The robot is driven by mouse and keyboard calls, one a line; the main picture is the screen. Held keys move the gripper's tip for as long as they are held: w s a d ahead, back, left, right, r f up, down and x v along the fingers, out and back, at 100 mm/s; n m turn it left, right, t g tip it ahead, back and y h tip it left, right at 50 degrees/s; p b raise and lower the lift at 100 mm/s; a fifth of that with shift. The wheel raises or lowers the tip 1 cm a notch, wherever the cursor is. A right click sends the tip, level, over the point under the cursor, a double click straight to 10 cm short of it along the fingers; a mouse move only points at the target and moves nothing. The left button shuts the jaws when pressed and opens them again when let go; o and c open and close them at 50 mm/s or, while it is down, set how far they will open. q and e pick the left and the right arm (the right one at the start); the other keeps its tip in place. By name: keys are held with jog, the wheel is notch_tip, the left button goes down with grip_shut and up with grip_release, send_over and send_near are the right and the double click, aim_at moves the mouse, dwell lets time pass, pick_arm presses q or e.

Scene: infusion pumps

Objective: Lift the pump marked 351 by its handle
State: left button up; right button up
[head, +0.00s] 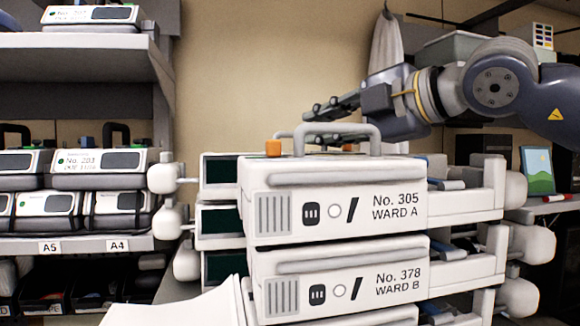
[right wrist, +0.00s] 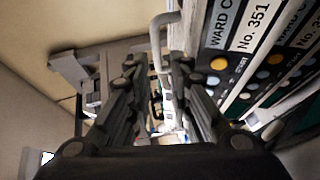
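The pump marked 351 (right wrist: 236,62) shows in the right wrist view at upper right, with its "WARD C, No. 351" label and coloured buttons seen at a tilt. A pale curved handle (right wrist: 157,45) stands beside it, in line with the gap between my right gripper's fingers (right wrist: 157,72); I cannot tell whether it touches them. The fingers are apart. In the head view my right gripper (head: 314,124) reaches in from the right above the pump stack, behind the front handle (head: 345,127). The number 351 cannot be read in the head view. My left gripper is not in view.
Pump No. 305 (head: 341,208) sits above pump No. 378 (head: 345,280) in the front stack. An orange knob (head: 273,148) stands on top. Dark-screened units (head: 222,170) are behind at left. Shelves with more pumps (head: 100,168) stand at far left.

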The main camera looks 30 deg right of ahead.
jog(key=shift+w+a, duration=0.1)
jog(key=shift+w, duration=0.25)
jog(key=p+x, duration=0.3)
jog(key=x, duration=0.1)
jog(key=shift+w+a+r, duration=0.1)
jog(key=shift+r, duration=0.1)
jog(key=shift+w+a+f, duration=0.15)
jog(key=shift+w+f, duration=0.05)
jog(key=shift+w, duration=0.3)
jog(key=shift+s, duration=0.15)
grip_shut()
jog(key=shift+r, duration=0.3)
